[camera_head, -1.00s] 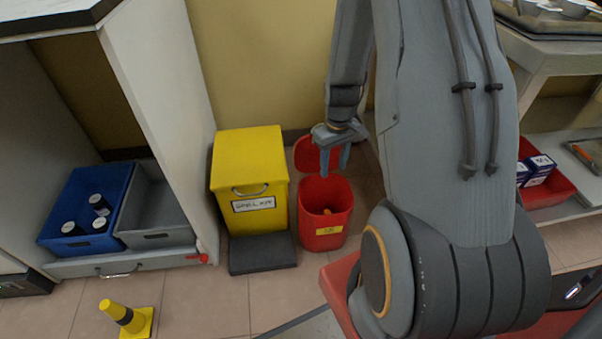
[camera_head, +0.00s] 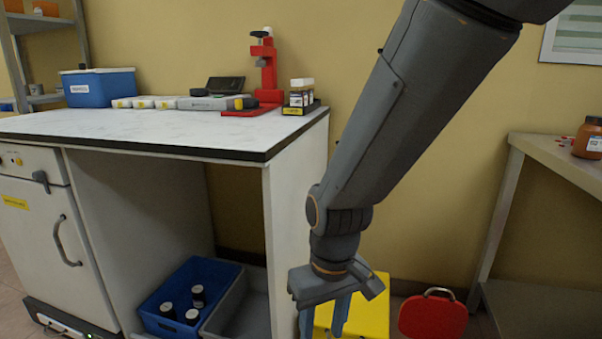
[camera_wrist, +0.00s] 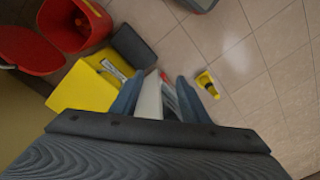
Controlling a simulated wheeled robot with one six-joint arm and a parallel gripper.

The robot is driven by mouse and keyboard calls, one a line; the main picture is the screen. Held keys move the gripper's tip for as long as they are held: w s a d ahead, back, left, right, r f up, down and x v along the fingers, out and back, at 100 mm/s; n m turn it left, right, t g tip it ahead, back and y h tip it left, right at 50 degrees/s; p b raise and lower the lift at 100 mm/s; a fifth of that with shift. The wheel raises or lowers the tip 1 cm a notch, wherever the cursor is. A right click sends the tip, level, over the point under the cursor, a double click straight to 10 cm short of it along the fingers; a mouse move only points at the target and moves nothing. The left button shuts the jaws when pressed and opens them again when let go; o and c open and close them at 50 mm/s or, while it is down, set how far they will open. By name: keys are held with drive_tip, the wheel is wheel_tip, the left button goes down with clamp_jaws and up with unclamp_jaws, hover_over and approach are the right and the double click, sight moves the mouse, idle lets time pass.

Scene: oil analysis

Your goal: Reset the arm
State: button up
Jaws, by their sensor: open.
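My gripper (camera_head: 322,318) hangs down at the end of my grey arm in the head view, in front of the yellow box and right of the workbench's side panel. In the wrist view, the blue fingers of my gripper (camera_wrist: 160,98) are spread apart. Nothing is held between them. Beyond them are the white panel edge and the floor.
The workbench (camera_head: 150,130) stands close on the left, with a red stand (camera_head: 266,70) on top.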

drive_tip(key=s+a+r+n, duration=0.1)
drive_tip(key=s+a+r, duration=0.15)
drive_tip(key=s, duration=0.25)
drive_tip(key=s+a+r+n, duration=0.1)
drive_tip(key=s+a+r, duration=0.15)
drive_tip(key=s, duration=0.35)
drive_tip(key=d+r+m+p, duration=0.3)
drive_tip(key=d+r+p, duration=0.6)
drive_tip(key=r+p, duration=0.3)
drive_tip(key=d+r+m+p, duration=0.3)
drive_tip(key=d+r+p, duration=0.7)
drive_tip(key=p, duration=0.8)
wheel_tip(320, 180, up, 4)
drive_tip(key=shift+d+f+m+h, duration=0.25)
drive_tip(key=shift+d+m+h, duration=0.05)
drive_tip(key=shift+m, duration=0.1)
drive_tip(key=shift+s+d+r, duration=0.15)
drive_tip(key=shift+d+r, duration=0.05)
drive_tip(key=shift+d, duration=0.2)
